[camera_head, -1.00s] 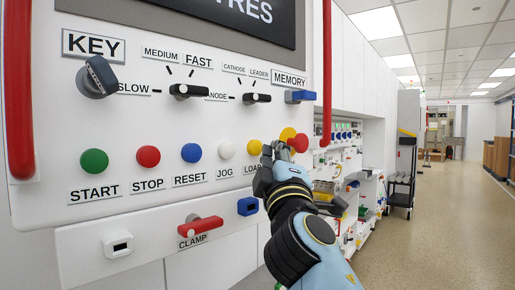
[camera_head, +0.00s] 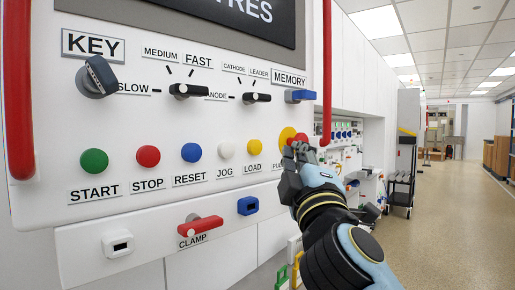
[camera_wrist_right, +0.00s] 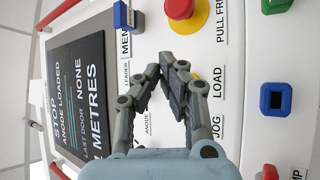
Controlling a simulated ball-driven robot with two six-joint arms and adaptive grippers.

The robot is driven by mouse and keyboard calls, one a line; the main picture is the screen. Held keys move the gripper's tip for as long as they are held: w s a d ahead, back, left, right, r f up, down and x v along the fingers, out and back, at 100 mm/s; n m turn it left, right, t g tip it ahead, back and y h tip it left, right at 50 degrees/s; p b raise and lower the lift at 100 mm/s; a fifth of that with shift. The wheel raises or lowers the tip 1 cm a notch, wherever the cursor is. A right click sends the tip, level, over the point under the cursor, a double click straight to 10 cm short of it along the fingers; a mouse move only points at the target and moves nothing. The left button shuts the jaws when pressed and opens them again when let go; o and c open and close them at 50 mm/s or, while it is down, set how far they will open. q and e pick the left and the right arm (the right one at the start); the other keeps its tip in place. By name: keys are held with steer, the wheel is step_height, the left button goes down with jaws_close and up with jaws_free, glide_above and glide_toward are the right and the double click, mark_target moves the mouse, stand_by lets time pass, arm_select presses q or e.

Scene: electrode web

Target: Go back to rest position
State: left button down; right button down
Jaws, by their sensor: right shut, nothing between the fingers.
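My right gripper (camera_head: 297,157) is shut and empty in front of the right edge of the white control panel (camera_head: 130,228). In the head view it partly covers the red and yellow button (camera_head: 287,136) and the label below it. The wrist view shows the shut fingers (camera_wrist_right: 176,68) in front of the panel, with the red push button (camera_wrist_right: 187,13) on its yellow base beyond the tips. The yellow LOAD button (camera_head: 254,147) is uncovered to the left of the gripper. My left gripper is not in view.
The panel holds START (camera_head: 94,161), STOP (camera_head: 148,156) and RESET (camera_head: 192,152) buttons, a key switch (camera_head: 97,77) and a red CLAMP lever (camera_head: 201,226). Red rails flank it. A black cart (camera_head: 402,170) stands at the right, beside open floor (camera_head: 460,220).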

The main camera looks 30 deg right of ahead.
stand_by(0.7)
steer(key=w+f+n+g+y+b, duration=0.1)
steer(key=w+f+g+y+b, duration=0.1)
steer(key=f, duration=1.3)
steer(key=w+f+n+g+y+b, duration=0.1)
steer(key=f+g+y+b, duration=0.1)
steer(key=f, duration=1.2)
steer(key=s+a+f+m+g+y+b, duration=0.1)
steer(key=s+f+g, duration=0.25)
steer(key=f, duration=1.05)
steer(key=s+f+m+g+y+b, duration=0.1)
steer(key=s+f+g+y, duration=0.3)
steer(key=f, duration=0.9)
steer(key=s+f+m+g+h+b, duration=0.15)
steer(key=s+f+m+g, duration=0.25)
steer(key=s+f, duration=1.65)
steer(key=s+f+m+g, duration=0.2)
steer(key=s+f, duration=0.1)
steer(key=s, duration=0.7)
steer(key=s+f+m+g+y+b, duration=0.1)
steer(key=s+f+m+g, duration=0.1)
steer(key=s, duration=0.7)
step_height(320, 180, down, 2)
steer(key=shift+s+d+m, duration=0.15)
steer(key=shift+s+m, duration=0.2)
steer(key=shift+m, duration=0.15)
